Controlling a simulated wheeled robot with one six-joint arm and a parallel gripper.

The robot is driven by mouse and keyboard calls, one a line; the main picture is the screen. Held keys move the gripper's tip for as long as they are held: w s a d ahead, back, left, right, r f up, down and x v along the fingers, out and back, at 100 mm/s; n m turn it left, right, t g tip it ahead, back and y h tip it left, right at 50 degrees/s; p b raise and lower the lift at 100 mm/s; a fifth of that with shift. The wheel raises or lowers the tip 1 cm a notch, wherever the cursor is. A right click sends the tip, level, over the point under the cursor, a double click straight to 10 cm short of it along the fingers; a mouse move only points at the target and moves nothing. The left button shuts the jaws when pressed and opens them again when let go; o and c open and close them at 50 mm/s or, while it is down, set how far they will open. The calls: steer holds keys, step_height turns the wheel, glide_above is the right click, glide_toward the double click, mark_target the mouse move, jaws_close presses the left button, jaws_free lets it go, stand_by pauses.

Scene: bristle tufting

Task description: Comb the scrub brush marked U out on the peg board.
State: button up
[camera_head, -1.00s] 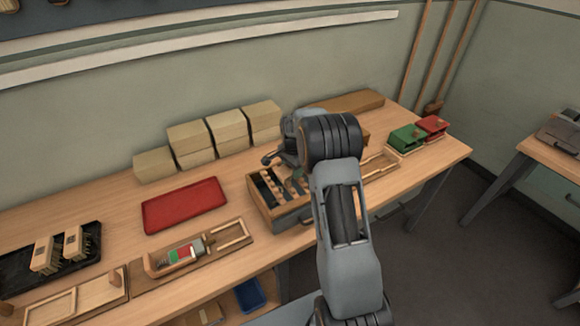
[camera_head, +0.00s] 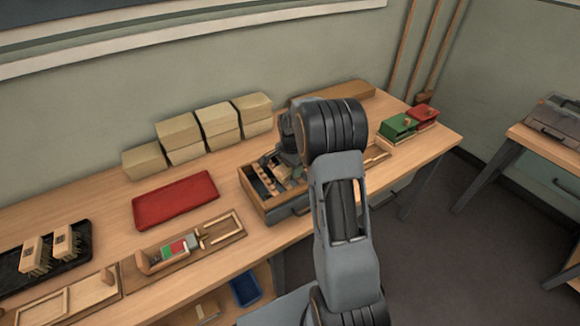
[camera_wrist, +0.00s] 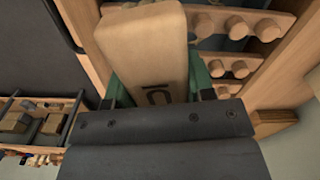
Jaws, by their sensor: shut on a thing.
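The scrub brush (camera_wrist: 148,45) is a pale wooden block, held in my gripper (camera_wrist: 155,82) between its two green fingers. A dark mark on its face looks like a U lying sideways with a bar beside it. Its bristles are hidden from the wrist camera. The peg board (camera_wrist: 280,50) shows as wooden rails with several rounded pegs, just right of the brush. In the head view, the peg board seems to be in the open wooden box (camera_head: 268,212), and my arm hides the gripper. I cannot tell whether bristles touch the pegs.
A red tray (camera_head: 150,213) lies left of the box. A black tray (camera_head: 12,283) with two bristled wooden brushes is at far left. A wooden fixture (camera_head: 218,241) holds a red and green piece. Green (camera_head: 398,127) and red (camera_head: 424,115) boxes stand right. Pale blocks (camera_head: 180,140) line the wall.

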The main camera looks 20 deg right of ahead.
steer(key=shift+w+a+r+p, duration=0.15)
steer(key=shift+w+p, duration=0.1)
steer(key=shift+w, duration=1.05)
steer(key=shift+w+a+f+p, duration=0.15)
steer(key=shift+w+p, duration=0.1)
steer(key=shift+w, duration=1.05)
steer(key=shift+w+a+r+p, duration=0.15)
steer(key=shift+w+p, duration=0.1)
steer(key=shift+w, duration=1.05)
steer(key=shift+c, duration=0.4)
step_height(320, 180, up, 6)
steer(key=p, duration=0.3)
steer(key=shift+p, duration=0.3)
